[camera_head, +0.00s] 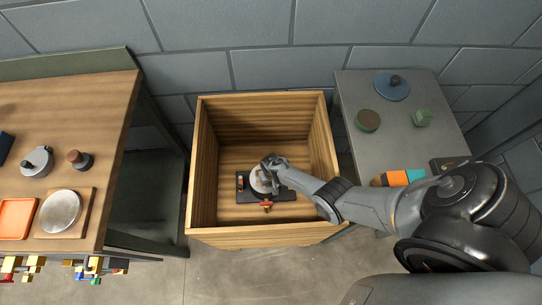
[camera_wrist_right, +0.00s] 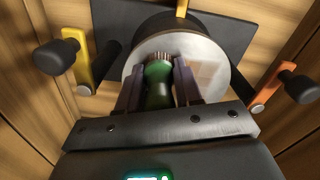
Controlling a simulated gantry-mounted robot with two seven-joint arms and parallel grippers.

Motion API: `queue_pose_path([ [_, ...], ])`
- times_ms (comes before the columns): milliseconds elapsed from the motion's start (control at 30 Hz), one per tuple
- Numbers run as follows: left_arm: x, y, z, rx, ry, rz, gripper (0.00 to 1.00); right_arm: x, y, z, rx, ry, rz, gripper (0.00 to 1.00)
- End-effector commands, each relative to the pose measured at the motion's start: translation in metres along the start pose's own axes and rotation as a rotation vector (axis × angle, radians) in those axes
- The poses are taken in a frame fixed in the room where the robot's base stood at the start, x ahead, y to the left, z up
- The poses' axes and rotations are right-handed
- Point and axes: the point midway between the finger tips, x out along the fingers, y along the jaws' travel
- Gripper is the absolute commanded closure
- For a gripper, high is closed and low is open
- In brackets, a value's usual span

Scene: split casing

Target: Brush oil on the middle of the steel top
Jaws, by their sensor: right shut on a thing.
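The steel top (camera_head: 257,184), a pale round disc, sits on a dark base plate (camera_head: 285,195) inside the wooden crate. In the wrist view the steel top (camera_wrist_right: 205,58) is a grey disc just beyond my fingers. My right gripper (camera_head: 269,166) reaches down into the crate over the disc; in the wrist view my right gripper (camera_wrist_right: 158,85) is shut on a green-handled brush (camera_wrist_right: 157,88). The brown bristles point toward the disc and overlap it. I cannot tell if they touch it. The brush is hidden in the head view. My left gripper is out of view.
The crate (camera_head: 262,237) has tall walls around the work. A yellow clamp (camera_wrist_right: 78,58) and an orange clamp (camera_wrist_right: 267,85), with black knobs, flank the disc. A wooden table (camera_head: 90,110) stands left; a grey table (camera_head: 385,150) with several items stands right.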

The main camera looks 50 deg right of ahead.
Motion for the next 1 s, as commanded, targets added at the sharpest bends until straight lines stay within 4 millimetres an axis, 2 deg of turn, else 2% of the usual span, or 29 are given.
queue_pose_path([
  [1000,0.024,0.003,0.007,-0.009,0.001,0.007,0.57,0.001,0.016,-0.041,0.001,-0.001,0.002,1.0],
])
